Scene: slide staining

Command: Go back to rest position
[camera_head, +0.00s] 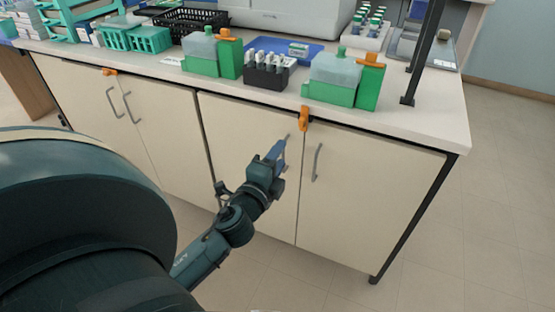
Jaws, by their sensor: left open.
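My left gripper (277,152) is in front of the white cabinet doors, below the bench top's front edge. Its fingers point up and its jaws are open, with nothing seen between them. My left arm (235,226) reaches up to it from the lower left. My right gripper is not in view.
The white bench top (430,128) holds two green staining jars with pale lids (333,77) (200,50), a black rack of white-capped bottles (268,70), a blue tray (262,46) and teal racks (150,40). Orange clips (304,117) sit on the front edge. Floor is clear at right.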

